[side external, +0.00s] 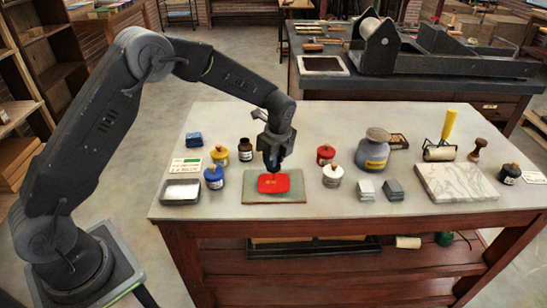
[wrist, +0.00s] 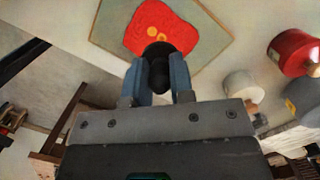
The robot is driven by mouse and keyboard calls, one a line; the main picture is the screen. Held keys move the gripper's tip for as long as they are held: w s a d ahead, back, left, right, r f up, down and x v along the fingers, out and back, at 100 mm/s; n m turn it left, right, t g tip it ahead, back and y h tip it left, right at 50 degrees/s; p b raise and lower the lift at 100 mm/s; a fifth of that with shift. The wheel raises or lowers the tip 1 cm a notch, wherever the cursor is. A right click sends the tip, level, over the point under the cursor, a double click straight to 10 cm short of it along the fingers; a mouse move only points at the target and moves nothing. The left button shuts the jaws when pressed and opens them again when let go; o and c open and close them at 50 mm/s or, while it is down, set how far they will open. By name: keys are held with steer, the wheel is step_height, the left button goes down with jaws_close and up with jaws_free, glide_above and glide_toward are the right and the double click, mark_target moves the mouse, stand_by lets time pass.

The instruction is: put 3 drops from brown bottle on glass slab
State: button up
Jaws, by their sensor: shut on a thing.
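My gripper (side external: 273,163) is shut on a black rounded dropper top, pointing down above the glass slab (side external: 298,186). In the wrist view the black dropper top (wrist: 157,68) sits between the blue fingers of my gripper (wrist: 158,75); its tip is hidden. The slab (wrist: 105,25) is greenish grey and bears a red ink patch (side external: 273,184). Yellowish drops (wrist: 155,34) show on the red patch (wrist: 185,33); part of the patch is hidden behind the dropper top. The brown bottle (side external: 245,150), with a pale label, stands upright on the table, left of my gripper.
Blue (side external: 214,177), yellow (side external: 220,155), red (side external: 326,155) and white (side external: 332,175) jars stand around the slab. A metal tray (side external: 180,191) lies at left. A large grey-blue jar (side external: 372,153), a roller (side external: 440,150) and a marble slab (side external: 456,182) are at right.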

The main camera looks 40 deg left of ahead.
stand_by(0.3)
steer(key=shift+r, duration=3.5)
steer(key=shift+r, duration=0.9)
steer(key=w+a+r, duration=0.2)
steer(key=w+a, duration=0.1)
steer(key=a, duration=1.2)
step_height(320, 180, down, 10)
steer(key=shift+a, duration=0.35)
